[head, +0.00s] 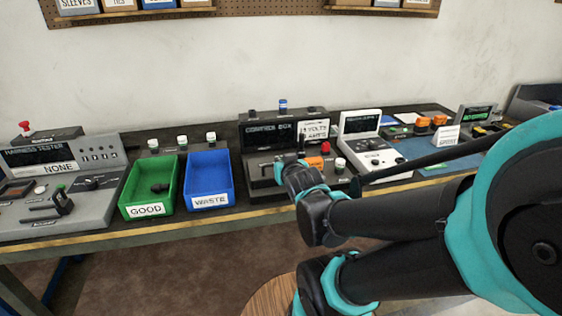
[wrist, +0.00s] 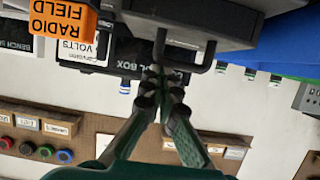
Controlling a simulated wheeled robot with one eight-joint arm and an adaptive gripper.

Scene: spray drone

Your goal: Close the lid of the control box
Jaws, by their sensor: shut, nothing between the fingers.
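The control box (head: 267,140) stands on the bench at the middle of the head view, its dark labelled panel upright at the back. In the wrist view, turned upside down, the panel (wrist: 115,62) shows part of the word BOX. A grey slab with a black bar handle (wrist: 208,57) juts in at the top of the wrist view; I cannot tell whether it is the lid. My gripper (head: 281,164) is over the front of the box. Its fingertips (wrist: 160,73) are together and empty, close to the handle; contact is unclear. My wrist hides part of the box.
A blue WASTE bin (head: 210,182) and a green GOOD bin (head: 150,190) stand left of the box. A white-grey instrument (head: 368,150) stands close on the right.

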